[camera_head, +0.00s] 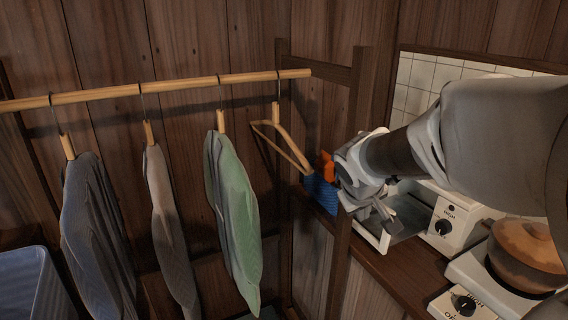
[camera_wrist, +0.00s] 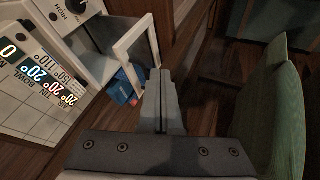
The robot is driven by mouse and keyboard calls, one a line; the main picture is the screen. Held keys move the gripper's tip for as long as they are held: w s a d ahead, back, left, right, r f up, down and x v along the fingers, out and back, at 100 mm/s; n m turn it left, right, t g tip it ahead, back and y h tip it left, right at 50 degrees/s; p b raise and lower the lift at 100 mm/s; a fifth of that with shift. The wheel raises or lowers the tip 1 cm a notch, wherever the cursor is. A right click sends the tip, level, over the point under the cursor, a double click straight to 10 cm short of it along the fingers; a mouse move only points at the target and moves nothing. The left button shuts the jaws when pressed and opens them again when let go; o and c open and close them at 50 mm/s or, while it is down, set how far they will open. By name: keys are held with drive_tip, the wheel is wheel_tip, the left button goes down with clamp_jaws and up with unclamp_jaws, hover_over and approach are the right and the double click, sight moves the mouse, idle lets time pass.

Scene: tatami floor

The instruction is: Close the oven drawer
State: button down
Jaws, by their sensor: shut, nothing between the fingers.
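The white oven (camera_head: 445,222) stands on the wooden counter at the right, with a dial on its front. Its drawer (camera_head: 371,237) is pulled out toward the left, past my gripper. In the wrist view, the oven (camera_wrist: 68,8) is at the upper left and the drawer's pale front frame (camera_wrist: 152,42) stands out from it. My gripper (camera_head: 382,213) is shut and empty, beside the drawer front. In the wrist view, the shut fingers (camera_wrist: 160,76) point toward the frame's outer side. I cannot tell whether they touch it. My arm hides part of the oven.
A blue item (camera_head: 321,192) sits beyond the gripper, by the dark wooden post (camera_head: 355,130). A clothes rail (camera_head: 180,87) with hanging garments, including a green one (camera_head: 232,205), fills the left. A brown pot (camera_head: 527,250) sits on a white burner unit at the right.

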wheel_tip(320, 180, down, 4)
drive_tip(key=w+b, duration=0.1)
drive_tip(key=w, duration=0.2)
drive_tip(key=b, duration=0.1)
approach(372, 229)
wheel_tip(372, 229, down, 4)
drive_tip(key=w, duration=0.2)
drive_tip(key=shift+w+d, duration=0.2)
drive_tip(key=shift+d, duration=0.4)
